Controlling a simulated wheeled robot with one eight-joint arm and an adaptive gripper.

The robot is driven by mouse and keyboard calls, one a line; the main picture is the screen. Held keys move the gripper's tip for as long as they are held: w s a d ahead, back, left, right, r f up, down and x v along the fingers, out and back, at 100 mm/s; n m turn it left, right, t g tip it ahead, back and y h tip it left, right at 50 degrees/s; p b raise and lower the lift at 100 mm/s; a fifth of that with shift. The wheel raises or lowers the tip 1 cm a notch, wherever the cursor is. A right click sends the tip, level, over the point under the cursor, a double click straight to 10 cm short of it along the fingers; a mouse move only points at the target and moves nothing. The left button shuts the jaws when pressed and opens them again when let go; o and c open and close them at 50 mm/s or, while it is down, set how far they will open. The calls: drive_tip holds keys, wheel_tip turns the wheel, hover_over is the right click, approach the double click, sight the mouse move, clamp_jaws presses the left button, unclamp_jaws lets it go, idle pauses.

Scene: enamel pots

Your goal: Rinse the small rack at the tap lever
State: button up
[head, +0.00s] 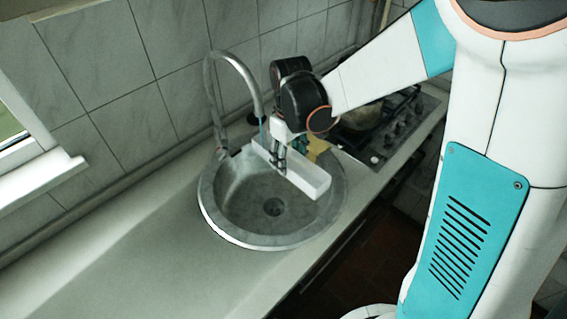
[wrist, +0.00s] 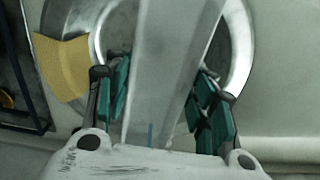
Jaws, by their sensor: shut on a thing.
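The small rack (head: 308,178) is a long, pale, narrow piece. My gripper (head: 278,160) is shut on it and holds it over the round metal sink (head: 232,212). In the wrist view the rack (wrist: 176,60) runs between the two teal-padded fingers of my gripper (wrist: 163,98). The curved grey tap (head: 238,62) arches over the back of the sink, its spout end just left of my wrist. A thin blue streak (head: 262,132) shows below the spout, by the rack's far end. The tap lever looks like the dark part (head: 222,148) at the tap's base.
A yellow cloth-like piece (wrist: 64,64) lies beside the sink. A gas stove (head: 385,125) with a pan (head: 362,116) stands to the right, behind my arm. The pale counter (head: 120,245) left of the sink is clear. The tiled wall (head: 110,60) bounds the back.

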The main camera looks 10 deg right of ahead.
sight(301, 187)
drive_tip(key=shift+s+d, duration=0.25)
drive_tip(key=shift+s, duration=0.95)
drive_tip(key=shift+s+d, duration=0.3)
drive_tip(key=shift+s, duration=0.85)
drive_tip(key=shift+s+d, duration=0.25)
drive_tip(key=shift+s, duration=0.95)
drive_tip(key=s+d+r+p, duration=0.1)
drive_tip(key=s+r+p, duration=0.3)
drive_tip(key=s, duration=0.1)
